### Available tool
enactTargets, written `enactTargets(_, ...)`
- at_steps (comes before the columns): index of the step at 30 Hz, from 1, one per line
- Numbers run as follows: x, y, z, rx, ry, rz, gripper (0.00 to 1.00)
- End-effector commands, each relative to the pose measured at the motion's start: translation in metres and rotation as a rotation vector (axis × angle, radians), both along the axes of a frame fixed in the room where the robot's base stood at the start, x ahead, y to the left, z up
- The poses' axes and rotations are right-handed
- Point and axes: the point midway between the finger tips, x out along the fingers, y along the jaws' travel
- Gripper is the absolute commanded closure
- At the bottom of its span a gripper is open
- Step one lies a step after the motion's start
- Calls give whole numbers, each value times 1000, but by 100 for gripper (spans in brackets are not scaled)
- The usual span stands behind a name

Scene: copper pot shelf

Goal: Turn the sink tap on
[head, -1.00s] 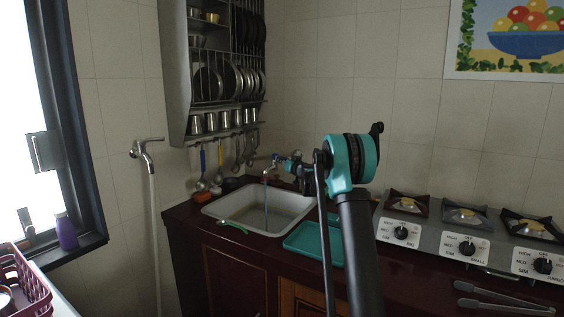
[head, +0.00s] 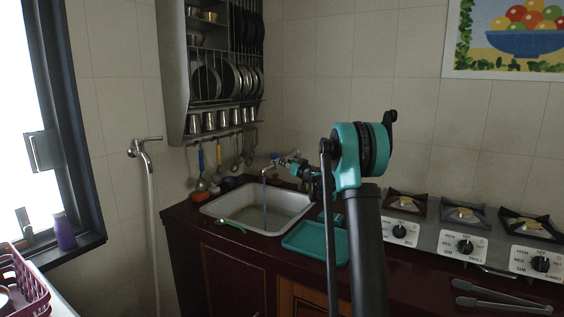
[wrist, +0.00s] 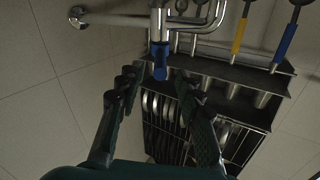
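The sink tap (head: 272,163) is a metal spout over the grey sink (head: 236,214) in the head view. A thin blue stream (head: 264,196) runs from its mouth down into the basin. In the wrist view the tap's blue handle (wrist: 160,62) hangs from a metal body (wrist: 158,25), just beyond and between my fingertips. My gripper (wrist: 160,92) is open, with its dark fingers apart and nothing between them. In the head view my gripper (head: 297,168) is beside the tap, on its right; its fingers are small and partly unclear there.
A dish rack (head: 222,80) with hanging utensils (head: 219,160) is on the wall behind the sink. A teal tray (head: 316,243), a green-handled item (head: 232,226) and a stove (head: 465,240) are on the counter. Another wall tap (head: 146,142) with a hose is left of the sink.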

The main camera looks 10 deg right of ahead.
Motion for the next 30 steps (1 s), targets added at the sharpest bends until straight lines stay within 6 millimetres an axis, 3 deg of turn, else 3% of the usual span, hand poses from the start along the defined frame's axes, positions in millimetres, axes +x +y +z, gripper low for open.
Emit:
enactTargets(3, -23, -9, 0, 0, 0, 0, 64)
enactTargets(9, -46, -19, 0, 0, 0, 0, 64)
enactTargets(25, -60, -18, 0, -3, 8, 11, 64)
enactTargets(28, -82, -5, -4, -18, 42, 46, 64)
enactTargets(30, -109, 9, -10, -35, 88, 83, 64)
